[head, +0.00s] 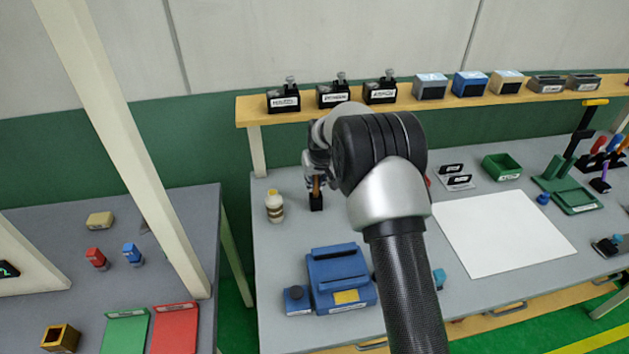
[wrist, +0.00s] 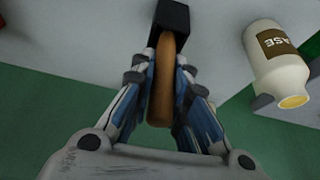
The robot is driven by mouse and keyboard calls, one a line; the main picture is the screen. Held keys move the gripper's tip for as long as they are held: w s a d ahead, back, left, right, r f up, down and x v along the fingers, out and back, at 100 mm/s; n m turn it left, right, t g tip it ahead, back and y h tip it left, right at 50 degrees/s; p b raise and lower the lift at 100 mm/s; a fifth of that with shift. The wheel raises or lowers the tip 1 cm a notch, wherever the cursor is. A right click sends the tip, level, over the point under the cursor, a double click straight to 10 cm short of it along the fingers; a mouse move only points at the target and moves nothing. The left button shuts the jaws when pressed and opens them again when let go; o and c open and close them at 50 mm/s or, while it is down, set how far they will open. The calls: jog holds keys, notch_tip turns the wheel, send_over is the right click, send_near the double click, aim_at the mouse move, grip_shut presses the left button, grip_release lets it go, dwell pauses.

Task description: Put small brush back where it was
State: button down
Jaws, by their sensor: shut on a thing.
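The small brush shows a brown wooden handle (wrist: 164,88) in the wrist view, between my two fingers. My gripper (wrist: 160,72) is shut on this handle. The handle's far end meets a black block (wrist: 171,22); I cannot tell whether this is a holder that it stands in or part of the brush. In the head view my gripper (head: 316,176) is at the back left of the bench, with the handle upright below it and the black block (head: 316,203) at bench level. The bristles are not visible.
A cream grease bottle (head: 274,207) stands just left of the black block; it also shows in the wrist view (wrist: 276,65). A shelf (head: 350,107) with several labelled boxes runs behind. A blue case (head: 338,272) sits in front. A white sheet (head: 500,232) lies right of my arm.

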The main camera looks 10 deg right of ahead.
jog(key=c, duration=1.6)
grip_release()
jog(key=shift+f, duration=0.1)
jog(key=shift+o, duration=0.2)
jog(key=shift+r, duration=0.4)
jog(key=s+f+p+v, duration=0.1)
jog(key=s+v, duration=0.1)
jog(key=v, duration=1)
jog(key=s+a+f+p+v, duration=0.1)
jog(key=s+p+v, duration=0.1)
jog(key=v, duration=0.9)
jog(key=s+r, duration=0.7)
jog(key=s, duration=0.7)
jog(key=s+f+m, duration=0.1)
jog(key=s+f, duration=0.1)
jog(key=s, duration=1.8)
jog(key=shift+s+d, duration=0.2)
jog(key=shift+s, duration=0.15)
